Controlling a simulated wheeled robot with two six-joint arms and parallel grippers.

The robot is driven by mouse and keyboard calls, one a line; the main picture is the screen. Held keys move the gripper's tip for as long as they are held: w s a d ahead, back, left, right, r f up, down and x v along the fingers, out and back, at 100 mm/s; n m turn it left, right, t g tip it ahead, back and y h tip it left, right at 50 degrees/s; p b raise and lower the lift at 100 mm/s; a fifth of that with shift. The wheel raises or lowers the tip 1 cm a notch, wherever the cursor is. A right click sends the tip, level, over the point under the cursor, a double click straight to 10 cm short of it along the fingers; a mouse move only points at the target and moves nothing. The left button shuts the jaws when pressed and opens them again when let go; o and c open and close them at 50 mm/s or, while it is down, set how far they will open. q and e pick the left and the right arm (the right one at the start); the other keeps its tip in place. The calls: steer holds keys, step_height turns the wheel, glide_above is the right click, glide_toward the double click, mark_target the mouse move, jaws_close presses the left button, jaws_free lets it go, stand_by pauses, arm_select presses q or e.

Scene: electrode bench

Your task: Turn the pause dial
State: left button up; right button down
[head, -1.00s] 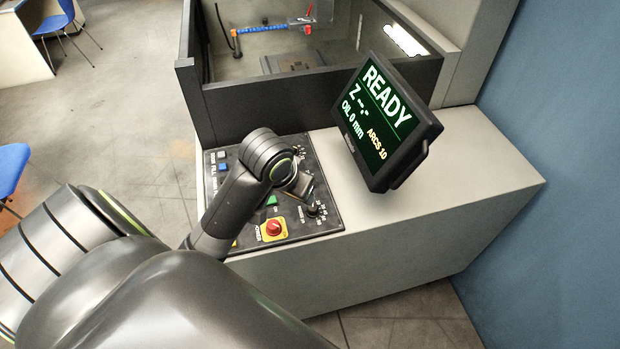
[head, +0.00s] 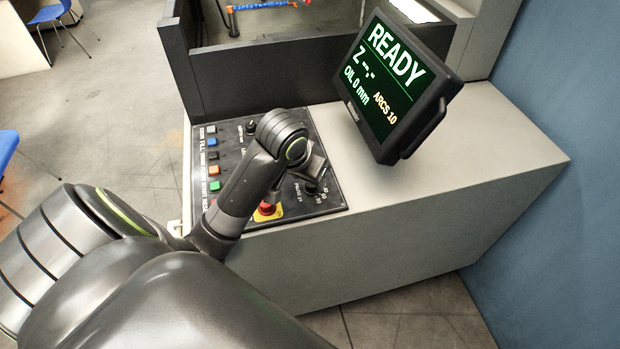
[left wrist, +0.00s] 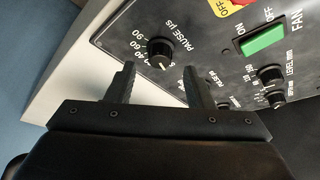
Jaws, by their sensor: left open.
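The pause dial (left wrist: 159,51) is a small black round knob with a pale pointer mark, labelled PAUSE µs, with numbers printed around it. In the head view the dial (head: 311,187) is at the panel's right front part, just below my left gripper (head: 314,168). In the left wrist view the two dark fingers of my left gripper (left wrist: 160,74) are apart, with nothing between them. The dial lies just beyond the fingertips, roughly in line with the gap. I see no contact with it. My right gripper is not in view.
The green FAN switch (left wrist: 263,41) and other dials (left wrist: 270,75) are close by. A tilted READY screen (head: 385,85) stands right of the panel.

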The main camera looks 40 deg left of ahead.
mark_target(310, 185)
arm_select(q)
steer(key=shift+b+x, duration=0.6)
steer(key=shift+x, duration=0.55)
steer(key=shift+w+f+b, duration=0.2)
steer(key=shift+f+b, duration=0.1)
steer(key=shift+f, duration=0.2)
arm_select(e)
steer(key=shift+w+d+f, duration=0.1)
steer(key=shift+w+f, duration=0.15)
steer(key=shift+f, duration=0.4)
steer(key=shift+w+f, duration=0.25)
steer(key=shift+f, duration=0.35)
